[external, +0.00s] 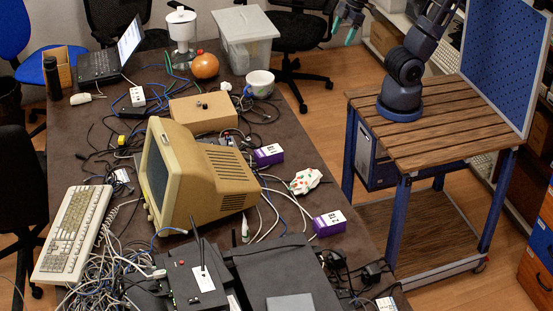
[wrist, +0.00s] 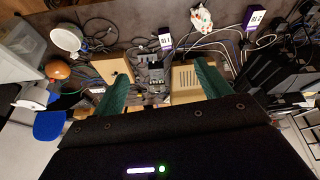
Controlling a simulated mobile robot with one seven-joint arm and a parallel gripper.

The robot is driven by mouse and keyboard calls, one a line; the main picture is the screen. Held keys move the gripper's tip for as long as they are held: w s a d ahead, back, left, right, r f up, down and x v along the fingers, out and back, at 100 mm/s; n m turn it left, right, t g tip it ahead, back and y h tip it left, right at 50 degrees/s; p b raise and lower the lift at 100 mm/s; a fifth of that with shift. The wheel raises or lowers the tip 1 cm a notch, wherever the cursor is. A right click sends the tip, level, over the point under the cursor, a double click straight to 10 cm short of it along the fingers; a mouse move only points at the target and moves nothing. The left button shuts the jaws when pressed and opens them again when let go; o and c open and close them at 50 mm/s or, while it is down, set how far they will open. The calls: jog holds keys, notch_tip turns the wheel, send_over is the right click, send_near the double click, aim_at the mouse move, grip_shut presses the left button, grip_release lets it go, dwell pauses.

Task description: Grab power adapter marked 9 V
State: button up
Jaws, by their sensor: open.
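Two purple boxes with white labels, which look like the power adapters, lie on the dark table. One purple adapter (external: 268,155) is beside the beige monitor; it also shows in the wrist view (wrist: 166,42). The other purple adapter (external: 329,223) is nearer the table's right edge, past a white spotted cloth; it shows at the wrist view's upper right (wrist: 256,18). The print on both labels is too small to read surely, so I cannot tell which is 9 V. My gripper (external: 345,27) is open and empty, its green fingers apart in the wrist view (wrist: 162,72), away from both adapters.
The beige monitor (external: 205,178), brown box (external: 203,113), spotted cloth (external: 306,181) and white bowl (external: 260,83) stand near the adapters. Cables run around both. Black devices (external: 285,275) crowd the near end. Floor lies between the table and my wooden-topped base.

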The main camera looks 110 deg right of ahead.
jog(key=w+a+n+g, duration=0.1)
jog(key=w+a+n, duration=0.4)
jog(key=w+a, duration=0.75)
jog(key=w+a+f+n+g, duration=0.1)
jog(key=w+a+f+n, duration=0.4)
jog(key=w+a, duration=0.8)
jog(key=n+g, duration=0.2)
jog(key=n, duration=0.5)
send_near(337, 254)
jog(key=shift+w+a, duration=0.35)
jog(key=shift+s+d+f, duration=0.1)
jog(key=shift+d+f, duration=0.05)
jog(key=shift+f, duration=2.4)
jog(key=shift+s+d+f, duration=0.1)
jog(key=shift+f, duration=2.5)
jog(key=c, duration=1.2)
jog(key=shift+o, duration=0.2)
jog(key=shift+r, duration=0.1)
